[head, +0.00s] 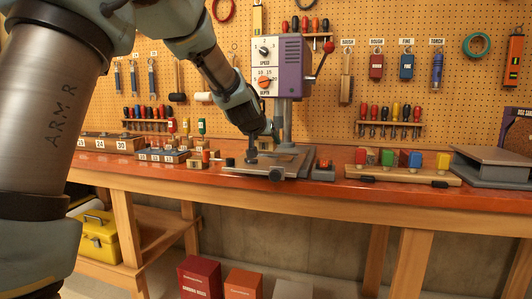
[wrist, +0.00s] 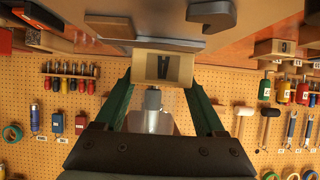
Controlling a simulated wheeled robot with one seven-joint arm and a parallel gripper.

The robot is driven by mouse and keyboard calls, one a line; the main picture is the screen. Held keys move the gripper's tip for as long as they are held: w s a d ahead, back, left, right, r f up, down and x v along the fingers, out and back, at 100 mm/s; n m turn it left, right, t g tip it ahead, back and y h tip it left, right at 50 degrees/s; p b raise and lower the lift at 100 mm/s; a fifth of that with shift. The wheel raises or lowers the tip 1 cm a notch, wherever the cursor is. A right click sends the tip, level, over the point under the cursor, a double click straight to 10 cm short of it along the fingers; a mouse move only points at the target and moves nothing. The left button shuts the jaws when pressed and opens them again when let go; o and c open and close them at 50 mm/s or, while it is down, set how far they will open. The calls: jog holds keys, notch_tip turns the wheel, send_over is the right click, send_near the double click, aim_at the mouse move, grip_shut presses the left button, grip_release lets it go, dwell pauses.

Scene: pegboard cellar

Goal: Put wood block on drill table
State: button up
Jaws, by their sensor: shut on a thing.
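The wood block (wrist: 178,68), pale with a dark mark on its face, is held between the two fingers of my gripper (wrist: 163,78) in the wrist view. In the head view my gripper (head: 252,150) points down at the grey drill table (head: 292,160), over its left part. The block is too small and hidden to make out there. The drill table lies low in front of the drill press column, under the purple and white head (head: 291,68). I cannot tell whether the block touches the table.
Small numbered blocks and holders (head: 163,155) stand left of the drill table. The red bench front edge (head: 330,194) is clear.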

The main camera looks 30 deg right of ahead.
aim_at(263, 147)
jog(key=shift+f, duration=1.5)
jog(key=shift+f+b, duration=0.15)
jog(key=shift+b, duration=0.15)
jog(key=o, duration=1.3)
jog(key=shift+o, duration=0.2)
